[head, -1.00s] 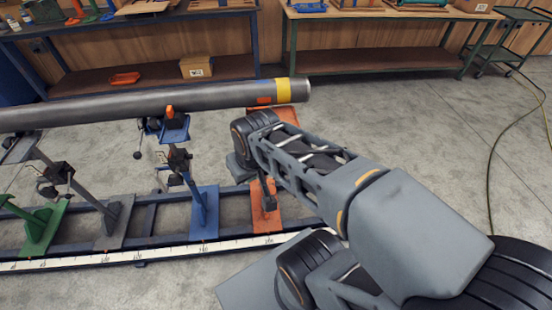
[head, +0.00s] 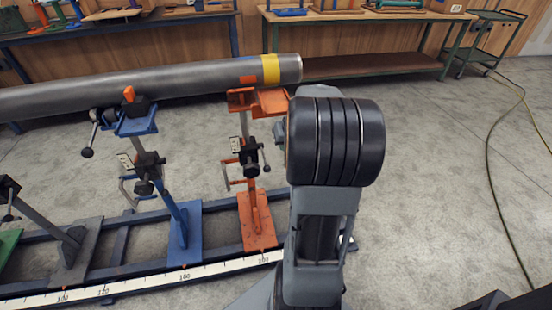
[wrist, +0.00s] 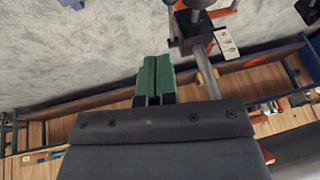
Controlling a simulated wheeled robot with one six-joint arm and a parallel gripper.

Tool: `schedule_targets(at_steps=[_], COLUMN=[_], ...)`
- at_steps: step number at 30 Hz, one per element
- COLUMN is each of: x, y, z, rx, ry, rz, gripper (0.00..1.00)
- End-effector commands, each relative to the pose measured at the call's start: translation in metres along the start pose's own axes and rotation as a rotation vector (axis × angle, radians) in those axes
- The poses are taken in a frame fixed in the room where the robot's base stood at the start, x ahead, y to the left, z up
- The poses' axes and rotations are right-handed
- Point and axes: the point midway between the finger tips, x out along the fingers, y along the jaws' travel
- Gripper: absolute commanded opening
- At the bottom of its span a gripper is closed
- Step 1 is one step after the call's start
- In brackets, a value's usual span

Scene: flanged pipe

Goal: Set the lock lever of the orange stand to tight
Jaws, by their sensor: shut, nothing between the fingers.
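The orange stand (head: 257,230) is upright under the pipe's yellow-banded end in the head view. Its dark clamp (head: 249,155) sits midway up the post, with a black-knobbed lever (head: 266,168) on its right side and an orange crank on its left. In the wrist view, the clamp (wrist: 188,32) and grey post (wrist: 208,75) appear at the top, right of centre, with dark knobs near the top edge. My gripper (wrist: 155,62) has green fingers, shut and empty, left of the post and apart from the clamp. In the head view my wrist hides the fingers.
The grey pipe (head: 150,85) runs above the stands. The blue stand (head: 184,230) is left of the orange one. A rail with a white scale (head: 140,285) runs along their bases. Benches stand behind.

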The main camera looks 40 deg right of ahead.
Motion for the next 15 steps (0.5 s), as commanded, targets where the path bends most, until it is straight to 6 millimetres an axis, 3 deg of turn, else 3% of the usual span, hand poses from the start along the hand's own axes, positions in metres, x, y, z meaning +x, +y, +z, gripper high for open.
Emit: schedule_targets(at_steps=[5,15], x=[0.013,0.077], y=[0.0,0.0], z=[0.0,0.001], rx=[-0.001,-0.002], ry=[0.0,-0.003], rz=[-0.002,-0.002], gripper=[0.0,0.0])
